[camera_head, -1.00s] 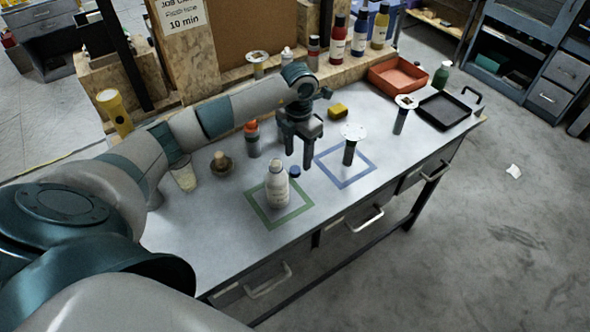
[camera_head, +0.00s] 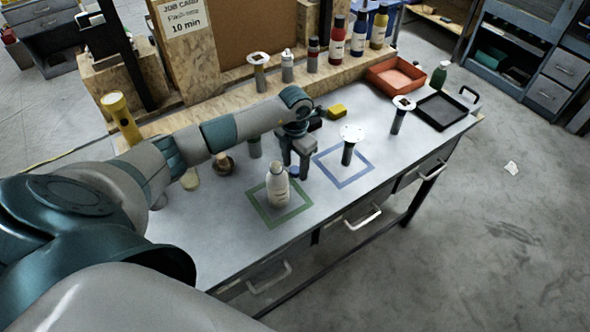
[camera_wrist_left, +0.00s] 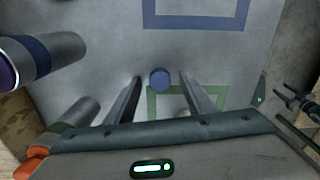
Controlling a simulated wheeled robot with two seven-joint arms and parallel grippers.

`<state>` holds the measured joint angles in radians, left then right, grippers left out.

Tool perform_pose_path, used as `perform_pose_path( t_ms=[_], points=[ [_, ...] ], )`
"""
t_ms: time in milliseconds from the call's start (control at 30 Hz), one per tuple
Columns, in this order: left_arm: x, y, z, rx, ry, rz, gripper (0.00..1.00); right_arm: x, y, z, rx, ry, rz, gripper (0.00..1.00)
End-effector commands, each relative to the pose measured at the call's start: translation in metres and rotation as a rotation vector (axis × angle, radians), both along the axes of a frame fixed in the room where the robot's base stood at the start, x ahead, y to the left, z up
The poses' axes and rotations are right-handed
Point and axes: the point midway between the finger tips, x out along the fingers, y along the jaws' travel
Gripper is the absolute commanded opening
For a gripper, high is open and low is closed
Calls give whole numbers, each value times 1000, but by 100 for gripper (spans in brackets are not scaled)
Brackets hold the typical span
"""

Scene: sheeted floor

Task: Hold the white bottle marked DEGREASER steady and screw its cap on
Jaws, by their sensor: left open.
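The white bottle (camera_head: 278,187) stands upright inside the green square outline in the head view. Its label is too small to read. A blue cap (camera_head: 294,171) lies on the table just behind it, partly covered by my left gripper (camera_head: 295,167). In the left wrist view, the cap (camera_wrist_left: 160,79) shows between the two open fingers, near their tips. The left gripper is empty and points down over the cap. A dark pronged shape, apparently my right gripper (camera_wrist_left: 284,98), shows at the right edge of the wrist view; its opening is unclear.
A flanged post (camera_head: 348,150) stands by the blue square outline, right of my left gripper. A yellow block (camera_head: 337,111), a red bin (camera_head: 396,77) and a black tray (camera_head: 441,111) lie farther right. Several bottles line the back shelf. The front right tabletop is clear.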

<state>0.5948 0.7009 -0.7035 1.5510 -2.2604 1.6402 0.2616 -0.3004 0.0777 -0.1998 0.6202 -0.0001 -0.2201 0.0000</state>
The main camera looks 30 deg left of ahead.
Motion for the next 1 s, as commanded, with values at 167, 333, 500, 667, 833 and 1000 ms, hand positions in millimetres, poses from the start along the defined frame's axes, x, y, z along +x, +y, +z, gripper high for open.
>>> perform_pose_path(
  t_ms=[167, 333, 500, 667, 833, 1000],
  points=[
    [0, 0, 0, 0, 0, 0, 49, 0, 1, 0, 1, 0, 0, 46],
    [0, 0, 1, 0, 0, 0, 15, 0, 0, 0, 0, 0, 0, 46],
    [0, 0, 1, 0, 0, 0, 5, 0, 0, 0, 0, 0, 0, 46],
    [0, 0, 1, 0, 0, 0, 5, 0, -1, 0, -1, 0, 1, 46],
    [1, 0, 7, -1, -3, -1, 5, 0, -3, -4, -3, -1, 1, 46],
    [1, 1, 25, 1, -4, -1, 5, 0, -4, -14, -4, 0, 2, 46]
  ],
)
